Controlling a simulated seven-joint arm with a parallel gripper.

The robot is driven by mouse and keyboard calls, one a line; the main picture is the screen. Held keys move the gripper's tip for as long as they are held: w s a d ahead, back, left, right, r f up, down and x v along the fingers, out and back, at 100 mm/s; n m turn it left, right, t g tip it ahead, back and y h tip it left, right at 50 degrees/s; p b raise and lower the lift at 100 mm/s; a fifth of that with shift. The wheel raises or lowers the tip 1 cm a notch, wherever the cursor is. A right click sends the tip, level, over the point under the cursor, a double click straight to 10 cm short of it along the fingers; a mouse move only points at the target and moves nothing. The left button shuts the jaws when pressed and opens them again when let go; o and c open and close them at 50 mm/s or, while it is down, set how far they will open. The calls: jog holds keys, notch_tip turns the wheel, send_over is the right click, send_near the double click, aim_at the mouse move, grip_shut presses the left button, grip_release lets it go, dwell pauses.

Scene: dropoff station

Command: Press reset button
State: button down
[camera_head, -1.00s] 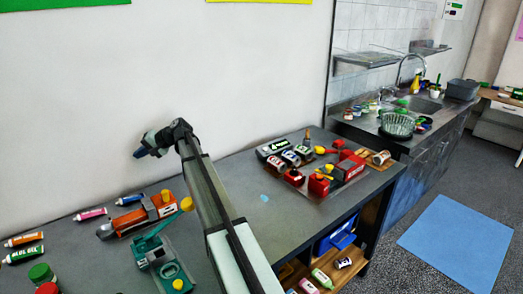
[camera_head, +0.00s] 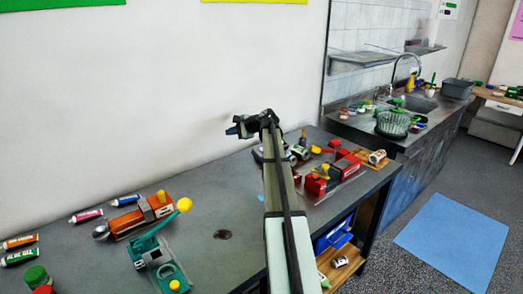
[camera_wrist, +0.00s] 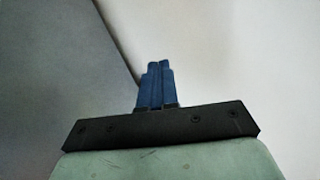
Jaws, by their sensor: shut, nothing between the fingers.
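No part in view is clearly marked as a reset button. A teal device (camera_head: 160,262) stands at the front left of the dark table, with a yellow round knob (camera_head: 174,285) low on it. A red device (camera_head: 345,168) with yellow parts stands at the right end, partly behind my arm. My gripper (camera_head: 232,130) is held above the table near the wall, pointing left, empty. In the wrist view its blue fingers (camera_wrist: 157,85) are together and touch nothing visible.
Tubes (camera_head: 87,215) lie along the table's (camera_head: 215,195) left back. A dark round spot (camera_head: 222,235) shows on the tabletop. A sink counter (camera_head: 425,120) stands at the right back. A blue mat (camera_head: 455,240) lies on the floor. The table's middle is mostly clear.

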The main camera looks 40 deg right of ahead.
aim_at(261, 150)
jog(key=s+d+m+h, duration=0.2)
jog(key=s+d+m, duration=0.3)
jog(key=d, duration=0.9)
jog(key=s, duration=0.3)
jog(key=shift+t+h, duration=0.3)
jog(key=shift+t, duration=0.1)
jog(key=shift+w, duration=0.1)
jog(key=shift+w+f, duration=0.45)
jog(key=shift+f, duration=0.9)
jog(key=shift+w+f, duration=0.45)
jog(key=shift+f, duration=0.95)
jog(key=shift+w+f, duration=0.45)
jog(key=shift+f, duration=0.9)
jog(key=shift+f, duration=0.1)
jog(key=shift+w+f, duration=0.1)
jog(key=shift+f, duration=0.2)
jog(key=shift+w+f, duration=0.15)
jog(key=shift+f, duration=0.25)
jog(key=shift+r, duration=0.15)
jog(key=shift+s+r, duration=0.3)
jog(key=shift+r, duration=0.35)
